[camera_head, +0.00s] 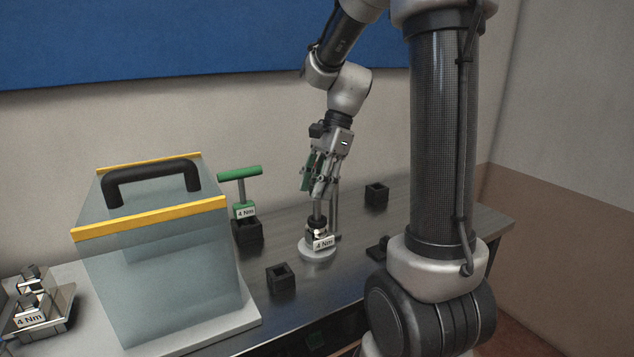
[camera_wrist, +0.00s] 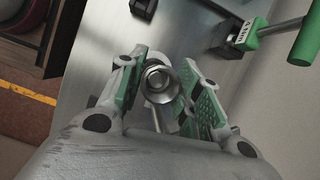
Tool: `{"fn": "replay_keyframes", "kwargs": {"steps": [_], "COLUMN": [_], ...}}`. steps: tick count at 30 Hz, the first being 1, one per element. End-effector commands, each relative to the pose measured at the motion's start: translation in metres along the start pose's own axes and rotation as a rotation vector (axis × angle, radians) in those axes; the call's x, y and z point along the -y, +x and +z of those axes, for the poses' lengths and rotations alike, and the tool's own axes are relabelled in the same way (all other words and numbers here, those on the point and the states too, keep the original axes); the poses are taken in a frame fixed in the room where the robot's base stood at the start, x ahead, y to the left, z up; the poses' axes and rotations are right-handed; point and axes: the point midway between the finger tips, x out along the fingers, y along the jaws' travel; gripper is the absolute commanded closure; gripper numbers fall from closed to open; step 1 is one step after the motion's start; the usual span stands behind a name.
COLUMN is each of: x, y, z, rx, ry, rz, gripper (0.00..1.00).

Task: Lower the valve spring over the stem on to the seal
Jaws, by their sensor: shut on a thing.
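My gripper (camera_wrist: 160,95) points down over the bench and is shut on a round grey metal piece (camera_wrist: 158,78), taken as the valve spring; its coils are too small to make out. In the wrist view it shows as a ring end-on between the green finger pads. In the head view, my gripper (camera_head: 319,185) is above a grey upright cylinder (camera_head: 318,210) over a dark fitting with a "4 Nm" tag (camera_head: 324,243) on a round white base (camera_head: 318,254). The stem and seal cannot be told apart here, nor whether the spring is around the stem.
A clear box (camera_head: 165,270) with yellow edges and a black handle stands at left. A green T-handled tool (camera_head: 240,180) stands in a black block (camera_head: 247,231) behind. More black blocks (camera_head: 281,279) (camera_head: 376,194) stand nearby. A metal fixture (camera_head: 35,305) is far left.

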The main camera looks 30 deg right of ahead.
Motion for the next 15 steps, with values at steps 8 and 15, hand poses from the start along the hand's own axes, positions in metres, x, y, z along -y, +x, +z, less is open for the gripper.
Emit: {"fn": "replay_keyframes", "kwargs": {"steps": [8, 15], "x": [0.0, 0.0], "y": [0.007, 0.012], "z": [-0.003, -0.005], "rx": [0.0, 0.001], "ry": [0.0, 0.001], "rz": [0.0, 0.001], "gripper": [0.9, 0.9]}}
